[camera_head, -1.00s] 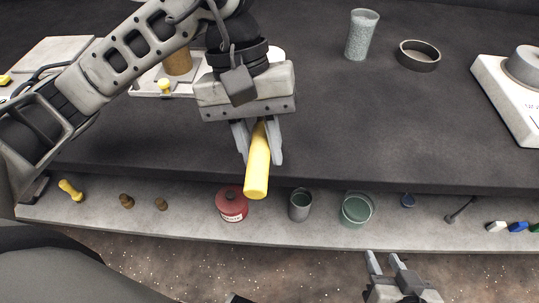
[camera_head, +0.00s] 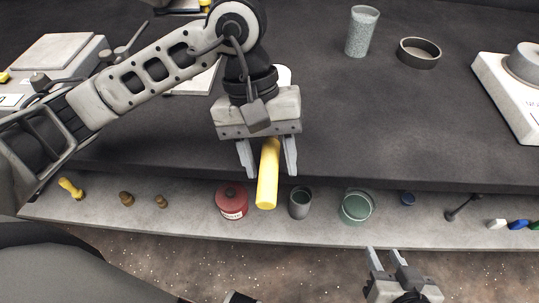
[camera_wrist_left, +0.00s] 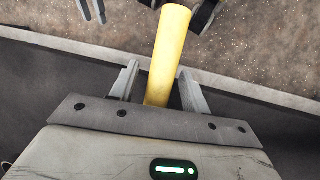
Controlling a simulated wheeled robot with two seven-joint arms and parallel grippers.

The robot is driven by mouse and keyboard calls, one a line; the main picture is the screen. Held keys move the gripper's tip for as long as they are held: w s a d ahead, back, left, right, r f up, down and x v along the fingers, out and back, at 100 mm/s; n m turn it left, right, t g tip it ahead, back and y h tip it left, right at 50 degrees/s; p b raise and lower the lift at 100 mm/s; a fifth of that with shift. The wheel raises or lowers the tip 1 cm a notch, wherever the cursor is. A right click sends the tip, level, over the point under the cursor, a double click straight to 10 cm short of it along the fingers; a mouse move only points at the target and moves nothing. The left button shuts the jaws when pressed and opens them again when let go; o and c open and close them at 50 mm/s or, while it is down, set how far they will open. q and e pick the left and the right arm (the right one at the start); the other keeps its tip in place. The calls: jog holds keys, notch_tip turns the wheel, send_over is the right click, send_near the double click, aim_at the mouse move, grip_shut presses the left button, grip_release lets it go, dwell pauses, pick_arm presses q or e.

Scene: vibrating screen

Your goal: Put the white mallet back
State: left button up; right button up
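A yellow handle (camera_head: 268,180), seemingly the mallet's, points toward me over the shelf's front edge. My left gripper (camera_head: 268,172) is around it, with its fingers spread on either side. In the left wrist view the handle (camera_wrist_left: 167,55) lies between the fingers of the gripper (camera_wrist_left: 160,85), with a narrow gap on both sides. The handle's far end is hidden under the gripper body. A white rounded patch (camera_head: 283,74) shows behind the gripper; I cannot tell whether it is the mallet's head. My right gripper (camera_head: 385,257) is low in front of the lower ledge, open and empty.
The lower ledge (camera_head: 110,216) holds a red tin (camera_head: 232,203), a grey cup (camera_head: 300,203), a green container (camera_head: 356,207) and small items. The dark upper surface has a speckled cup (camera_head: 361,32), a ring dish (camera_head: 419,53) and a white scale (camera_head: 508,95). Its middle right is clear.

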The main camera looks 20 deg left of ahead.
pick_arm(q)
jog(key=shift+r, duration=0.2)
jog(key=v, duration=1.1)
jog(key=shift+a+r, duration=0.2)
jog(key=shift+r, duration=0.15)
jog(key=shift+f, duration=0.1)
